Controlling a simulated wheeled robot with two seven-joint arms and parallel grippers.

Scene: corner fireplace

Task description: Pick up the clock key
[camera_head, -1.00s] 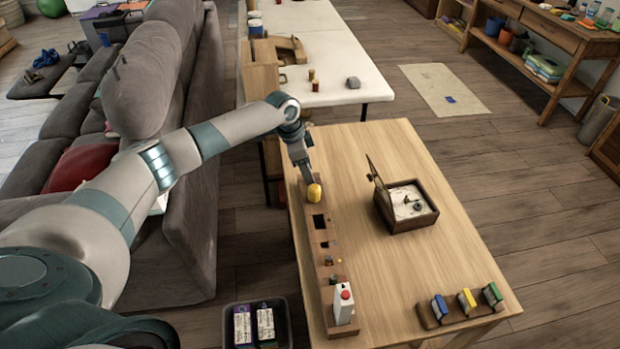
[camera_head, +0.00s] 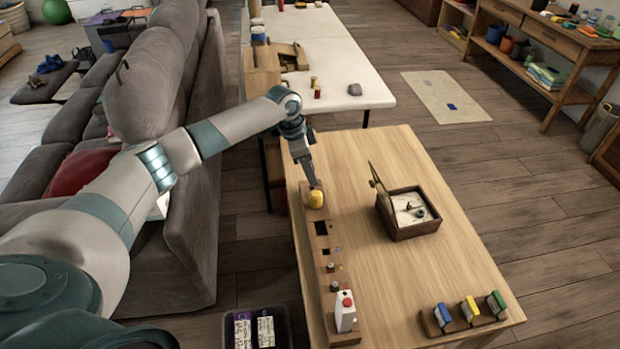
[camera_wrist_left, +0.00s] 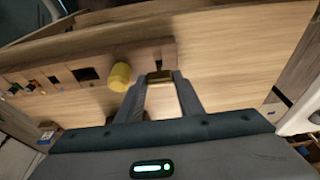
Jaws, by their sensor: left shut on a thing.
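My left gripper (camera_head: 317,187) reaches down at the far end of a long wooden holder (camera_head: 325,262) on the table's left side. In the left wrist view the fingers (camera_wrist_left: 160,80) are shut on a small brass-coloured piece (camera_wrist_left: 160,76), apparently the clock key. It is at the holder's end, and its full shape is hidden. I cannot tell whether it is clear of the holder. My right gripper is out of view.
An open wooden box (camera_head: 408,231) with a raised lid stands right of the holder. A white carton (camera_head: 344,312) with a red cap is at the holder's near end. A rack (camera_head: 432,324) of coloured blocks sits at the near right. The table's middle (camera_head: 370,270) is clear.

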